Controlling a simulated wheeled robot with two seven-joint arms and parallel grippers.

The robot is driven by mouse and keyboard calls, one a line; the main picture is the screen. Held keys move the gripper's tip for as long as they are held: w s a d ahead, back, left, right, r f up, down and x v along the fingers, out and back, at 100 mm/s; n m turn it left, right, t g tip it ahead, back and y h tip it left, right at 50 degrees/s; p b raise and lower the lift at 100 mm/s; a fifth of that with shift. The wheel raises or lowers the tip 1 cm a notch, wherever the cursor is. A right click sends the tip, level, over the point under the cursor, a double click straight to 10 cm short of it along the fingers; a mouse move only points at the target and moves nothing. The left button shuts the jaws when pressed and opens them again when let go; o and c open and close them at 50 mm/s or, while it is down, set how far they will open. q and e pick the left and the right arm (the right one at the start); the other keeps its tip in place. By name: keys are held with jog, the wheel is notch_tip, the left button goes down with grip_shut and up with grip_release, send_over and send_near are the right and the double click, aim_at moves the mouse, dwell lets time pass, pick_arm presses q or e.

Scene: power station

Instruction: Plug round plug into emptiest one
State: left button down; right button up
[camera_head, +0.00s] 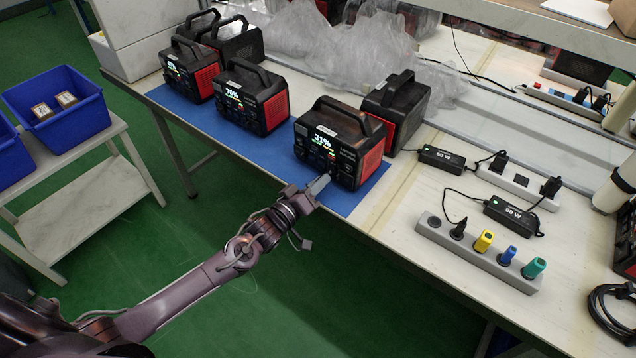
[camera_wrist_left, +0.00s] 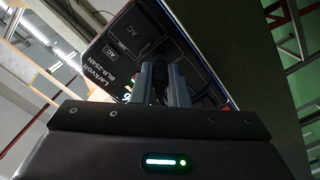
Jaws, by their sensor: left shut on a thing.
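Three black-and-red power stations stand along the front on a blue mat (camera_head: 350,198). The right station (camera_head: 345,140) reads 31%, the middle station (camera_head: 250,100) 78%; the left station (camera_head: 190,68) has a lit display too small to read surely. My left gripper (camera_head: 320,184) is at the lower front of the 31% station. In the left wrist view my gripper (camera_wrist_left: 160,80) is shut on a black plug (camera_wrist_left: 159,66), close to the station's front panel (camera_wrist_left: 130,45) with its AC covers. Whether the plug is seated in a socket cannot be told. My right gripper is out of view.
More stations (camera_head: 398,105) stand behind the front row, with clear plastic wrap behind. A power strip (camera_head: 478,255) with several coloured plugs and black adapters (camera_head: 512,215) lie to the right. A blue bin (camera_head: 58,103) sits on a cart at left.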

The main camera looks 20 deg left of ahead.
pick_arm(q)
jog(key=shift+w, duration=0.3)
jog(key=shift+w+d, duration=0.2)
jog(key=shift+w, duration=0.05)
jog(key=shift+w+b, duration=0.2)
jog(key=shift+b, duration=0.1)
dwell(0.6)
jog(key=c, duration=1.3)
grip_release()
jog(key=shift+c, duration=0.2)
jog(key=v, duration=0.7)
jog(key=shift+s+a, duration=0.15)
jog(key=shift+s, duration=0.2)
